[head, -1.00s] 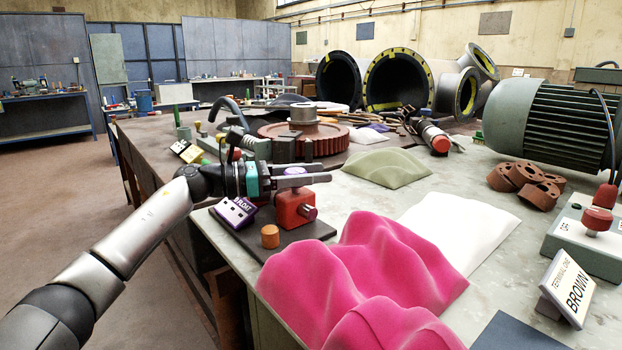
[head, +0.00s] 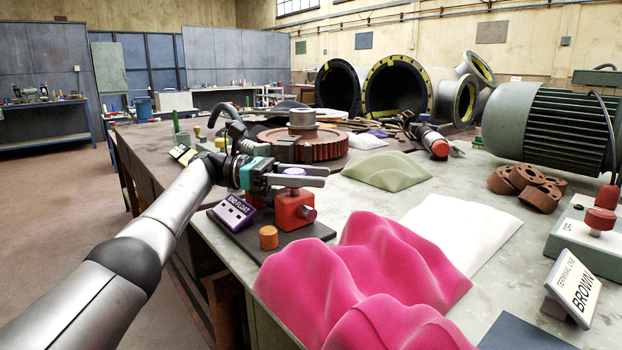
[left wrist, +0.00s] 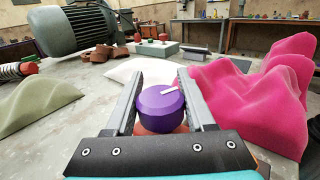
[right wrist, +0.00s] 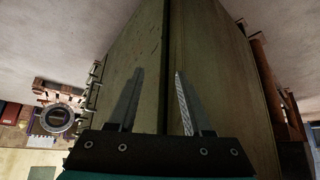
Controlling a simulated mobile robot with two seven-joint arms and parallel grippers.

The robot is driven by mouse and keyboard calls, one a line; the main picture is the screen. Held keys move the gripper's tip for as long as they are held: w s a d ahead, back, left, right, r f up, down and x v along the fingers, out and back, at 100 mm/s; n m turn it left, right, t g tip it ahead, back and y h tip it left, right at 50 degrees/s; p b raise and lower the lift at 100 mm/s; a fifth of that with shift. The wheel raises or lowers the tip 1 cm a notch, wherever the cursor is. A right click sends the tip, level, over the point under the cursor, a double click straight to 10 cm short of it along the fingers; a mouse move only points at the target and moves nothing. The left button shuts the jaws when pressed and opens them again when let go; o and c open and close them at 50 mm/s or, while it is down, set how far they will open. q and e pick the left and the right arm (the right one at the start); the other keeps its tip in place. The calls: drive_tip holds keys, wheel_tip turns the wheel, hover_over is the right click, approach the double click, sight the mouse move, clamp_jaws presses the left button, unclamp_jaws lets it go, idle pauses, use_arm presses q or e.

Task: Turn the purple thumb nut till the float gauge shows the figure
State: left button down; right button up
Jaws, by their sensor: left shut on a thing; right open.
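The purple thumb nut (left wrist: 161,104) sits between the two fingers of my left gripper (left wrist: 159,78) in the left wrist view. A white pointer mark on its top points right. In the head view, only a little of the nut (head: 294,171) shows between the fingers of my left gripper (head: 322,177), which is shut on it. Below it is a red block (head: 293,209) with a small round side knob (head: 308,213). A purple-edged END FLOAT sign (head: 234,212) stands beside the block; no gauge figure is readable. My right gripper (right wrist: 158,100) is open and empty.
An orange cylinder (head: 268,238) stands before the red block. A pink draped heap (head: 365,270), white sheet (head: 458,225) and olive mound (head: 385,172) lie nearby. A green motor (head: 545,125) and BROWN sign (head: 573,287) are at right.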

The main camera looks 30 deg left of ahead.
use_arm(q)
drive_tip(key=shift+d+f+m+g, duration=0.15)
drive_tip(key=shift+f+m+g, duration=0.15)
drive_tip(key=shift+f+g, duration=0.1)
use_arm(e)
drive_tip(key=shift+w+a+f, duration=0.1)
drive_tip(key=shift+w+a, duration=0.2)
drive_tip(key=shift+a, duration=0.05)
use_arm(q)
drive_tip(key=shift+s, duration=0.1)
use_arm(e)
drive_tip(key=shift+t, duration=0.3)
use_arm(q)
drive_tip(key=c, duration=0.7)
unclamp_jaws()
drive_tip(key=o, duration=0.4)
drive_tip(key=shift+r, duration=0.15)
drive_tip(key=shift+o, duration=0.2)
drive_tip(key=shift+r, duration=0.1)
drive_tip(key=shift+r, duration=0.1)
